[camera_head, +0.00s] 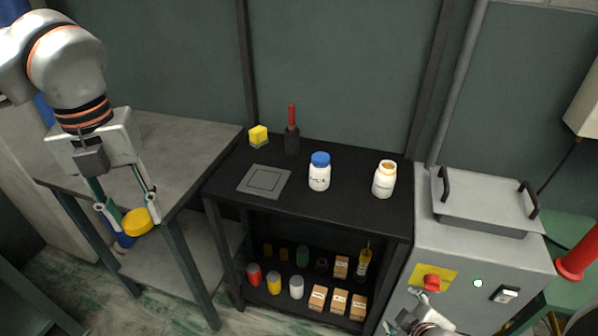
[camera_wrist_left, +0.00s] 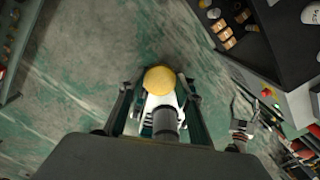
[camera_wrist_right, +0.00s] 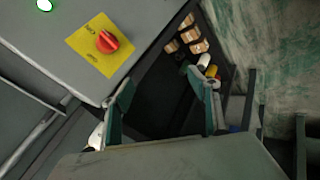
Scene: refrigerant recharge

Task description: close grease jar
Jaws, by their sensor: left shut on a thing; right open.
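An open white jar with a yellowish rim (camera_head: 384,180) stands upright on the black bench top (camera_head: 340,207), toward its right end. A second white jar with a blue lid (camera_head: 320,172) stands to its left. My left gripper (camera_head: 128,208) is shut on a round yellow lid (camera_head: 137,222), held in front of the grey table at the left, well away from the open jar. The lid also shows between the fingers in the left wrist view (camera_wrist_left: 159,80). My right gripper (camera_wrist_right: 163,103) is open and empty, low near the control cabinet's front.
A yellow block (camera_head: 258,135), a red-handled tool in a dark holder (camera_head: 292,135) and a flat grey plate (camera_head: 264,181) sit on the bench. Cans and boxes fill its lower shelf. The grey cabinet (camera_head: 478,262) at the right has a red knob (camera_head: 432,283).

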